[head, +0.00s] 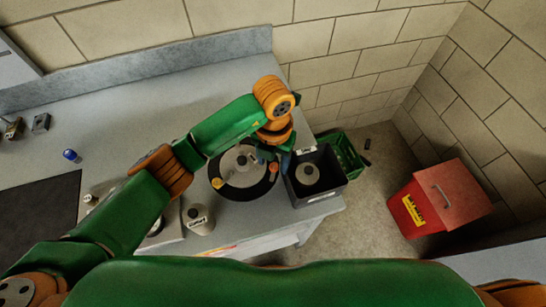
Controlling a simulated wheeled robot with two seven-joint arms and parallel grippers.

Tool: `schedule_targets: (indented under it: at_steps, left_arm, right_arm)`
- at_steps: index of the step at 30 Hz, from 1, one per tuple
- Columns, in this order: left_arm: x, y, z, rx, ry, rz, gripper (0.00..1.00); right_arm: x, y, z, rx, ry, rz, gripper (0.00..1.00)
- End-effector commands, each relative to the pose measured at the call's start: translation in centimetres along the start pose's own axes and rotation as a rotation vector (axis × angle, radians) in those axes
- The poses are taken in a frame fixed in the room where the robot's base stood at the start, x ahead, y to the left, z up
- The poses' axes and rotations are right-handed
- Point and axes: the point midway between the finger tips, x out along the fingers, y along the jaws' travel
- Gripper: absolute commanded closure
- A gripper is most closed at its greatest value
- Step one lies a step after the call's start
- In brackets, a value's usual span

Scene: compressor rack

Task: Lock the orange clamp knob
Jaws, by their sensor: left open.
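A round dark device (243,190) with a grey top stands near the counter's right end. A small orange knob (275,168) shows at its right edge; whether it is locked cannot be told. A yellow-orange piece (218,184) sits at its left edge. My left arm reaches over the counter from the left, and its wrist bends down above the device. My left gripper (272,154) is open and points down close to the orange knob. The wrist partly hides the fingers and the device's far right side; contact cannot be told. My right gripper is not in view.
A dark open box (328,190) with a round object inside stands just right of the device. A green crate (347,153) is behind it. A pale container (198,220) stands at front left. A red bin (440,200) is on the floor.

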Motion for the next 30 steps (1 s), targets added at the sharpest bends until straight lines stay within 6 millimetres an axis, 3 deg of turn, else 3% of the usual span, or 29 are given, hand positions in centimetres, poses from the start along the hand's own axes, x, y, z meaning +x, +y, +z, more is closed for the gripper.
schedule_targets:
  at_steps: [2, 6, 8, 9, 20, 30]
  left_arm:
    - [0.0, 0.0, 0.0, 0.000, 0.000, 0.000, 0.43]
    - [0.0, 0.0, 0.0, 0.000, -0.001, 0.000, 0.81]
    - [0.0, 0.0, 0.0, 0.000, 0.000, 0.000, 0.97]
    - [0.0, 0.0, 0.0, 0.000, 0.000, 0.000, 1.00]
    - [0.1, 0.0, 0.1, 0.041, -0.002, 0.001, 1.00]
    - [0.5, 0.1, 0.1, 0.284, -0.006, 0.003, 1.00]
  right_arm:
    - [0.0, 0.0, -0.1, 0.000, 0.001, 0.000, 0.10]
    - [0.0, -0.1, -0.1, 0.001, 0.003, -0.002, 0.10]
    - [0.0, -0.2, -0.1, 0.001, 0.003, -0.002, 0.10]
    - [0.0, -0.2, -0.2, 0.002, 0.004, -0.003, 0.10]
    - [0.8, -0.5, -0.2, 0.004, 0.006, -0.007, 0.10]
    - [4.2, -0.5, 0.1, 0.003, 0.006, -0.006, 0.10]
